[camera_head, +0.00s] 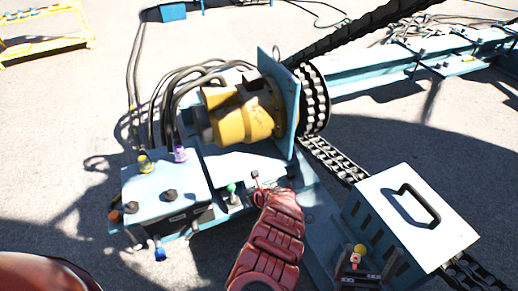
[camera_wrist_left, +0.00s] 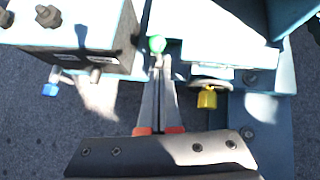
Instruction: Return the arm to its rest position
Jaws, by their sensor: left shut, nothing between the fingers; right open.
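My left gripper (camera_wrist_left: 158,72) is shut, with nothing between its slim grey fingers. In the left wrist view, its tips lie just below a green-topped knob (camera_wrist_left: 157,44) in the picture; whether they touch it I cannot tell. The green knob also shows in the head view (camera_head: 231,188), right of the control box. My red left arm (camera_head: 270,240) reaches up from the bottom middle and ends close beside that knob. In the head view its fingers are too small to make out clearly.
The blue-grey control box (camera_head: 165,197) with several knobs stands left of the arm. A handled box (camera_head: 410,215) stands to the right.

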